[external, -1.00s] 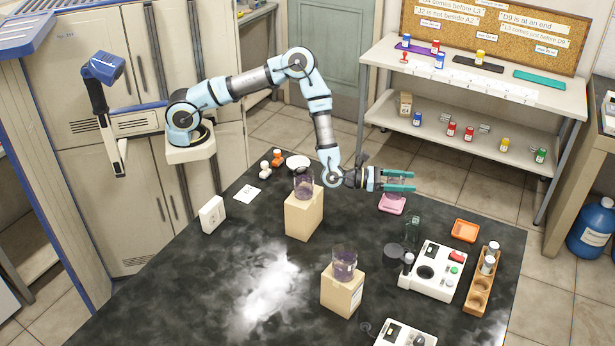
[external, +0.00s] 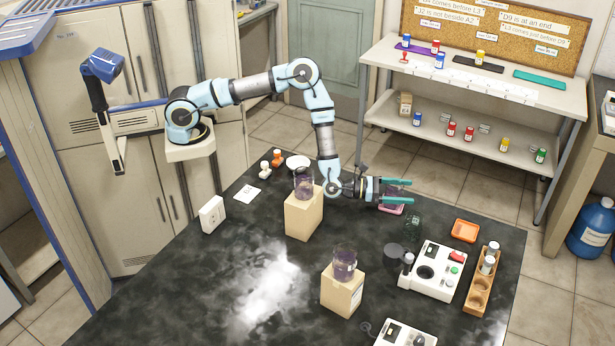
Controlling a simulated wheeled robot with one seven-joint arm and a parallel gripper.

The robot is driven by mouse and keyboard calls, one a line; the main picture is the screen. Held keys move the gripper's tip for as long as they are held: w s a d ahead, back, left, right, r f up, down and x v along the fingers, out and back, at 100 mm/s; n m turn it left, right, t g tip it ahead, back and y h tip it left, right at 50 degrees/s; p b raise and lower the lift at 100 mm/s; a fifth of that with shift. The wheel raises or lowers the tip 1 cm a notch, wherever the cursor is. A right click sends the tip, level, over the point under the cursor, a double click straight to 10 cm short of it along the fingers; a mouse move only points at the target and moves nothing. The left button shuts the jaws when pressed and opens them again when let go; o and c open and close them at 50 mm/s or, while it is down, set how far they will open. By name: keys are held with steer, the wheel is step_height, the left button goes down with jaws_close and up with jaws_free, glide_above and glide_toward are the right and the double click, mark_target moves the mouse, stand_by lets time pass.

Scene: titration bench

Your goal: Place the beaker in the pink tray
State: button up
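A clear glass beaker (external: 413,226) stands on the black bench, in front of and to the right of the pink tray. The small pink tray (external: 386,209) lies near the bench's back edge, partly hidden behind my gripper. My gripper (external: 412,192) has green fingers, spread apart with nothing seen between them. It points right above the pink tray, behind the clear beaker and apart from it. Two more glass vessels with purple contents stand on cardboard boxes: one at the back (external: 304,184) and one at the front (external: 344,263).
The boxes (external: 303,217) (external: 342,293) rise from the bench left of and below my gripper. A white device (external: 432,273), a dark round piece (external: 394,252), an orange tray (external: 466,231) and a wooden rack (external: 481,285) crowd the right side. The bench's front left is clear.

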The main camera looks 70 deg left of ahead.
steer(key=shift+r, duration=0.15)
steer(key=b+v, duration=0.4)
steer(key=v, duration=0.6)
steer(key=shift+s+a, duration=0.15)
steer(key=shift+s, duration=0.15)
steer(key=shift+s+a, duration=0.25)
steer(key=shift+s, duration=0.35)
